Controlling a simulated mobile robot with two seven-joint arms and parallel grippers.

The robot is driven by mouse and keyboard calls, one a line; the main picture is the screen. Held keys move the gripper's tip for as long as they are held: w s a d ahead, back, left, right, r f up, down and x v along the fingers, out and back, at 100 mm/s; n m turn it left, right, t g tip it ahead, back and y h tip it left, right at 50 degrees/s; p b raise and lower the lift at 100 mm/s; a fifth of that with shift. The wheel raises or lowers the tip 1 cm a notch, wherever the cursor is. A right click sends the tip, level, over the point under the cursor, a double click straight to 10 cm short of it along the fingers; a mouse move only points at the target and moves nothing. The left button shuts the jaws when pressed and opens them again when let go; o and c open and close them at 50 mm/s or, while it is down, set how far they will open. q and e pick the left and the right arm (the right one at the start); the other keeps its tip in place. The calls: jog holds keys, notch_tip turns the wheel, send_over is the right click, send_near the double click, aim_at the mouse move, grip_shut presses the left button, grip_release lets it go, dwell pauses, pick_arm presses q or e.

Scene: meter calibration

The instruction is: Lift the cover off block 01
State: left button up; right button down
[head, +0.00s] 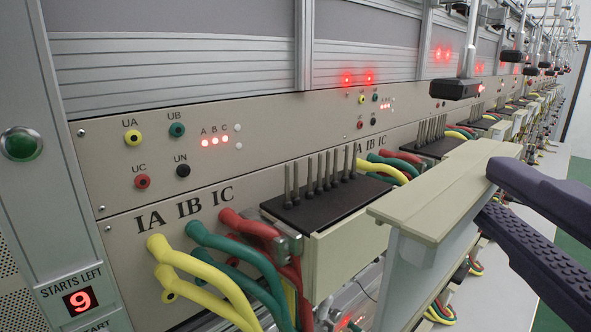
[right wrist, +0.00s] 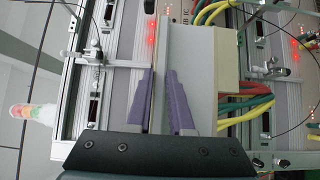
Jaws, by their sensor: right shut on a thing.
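The nearest terminal block (head: 345,245) is beige with a black top and a row of dark upright pins, which stand uncovered. No number shows on it, so I cannot confirm it is block 01. A cover (head: 432,192), a long beige and grey channel-shaped piece, is to the right of this block and partly overlaps it in the head view. My right gripper (head: 487,190) is shut on the cover with its purple fingers. In the right wrist view the cover (right wrist: 192,60) rises between the fingers. Whether it touches the block is unclear. My left gripper is not in view.
Yellow, green and red cables (head: 225,265) plug in left of the block. A panel with coloured sockets (head: 155,155) and red lights stands behind. A black hanging device (head: 456,88) is above the cover. More pinned blocks (head: 432,140) recede to the right.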

jog(key=s+d, duration=0.1)
jog(key=s+d+p, duration=0.2)
jog(key=shift+s+r, duration=0.25)
jog(key=shift+s, duration=0.15)
dwell(0.4)
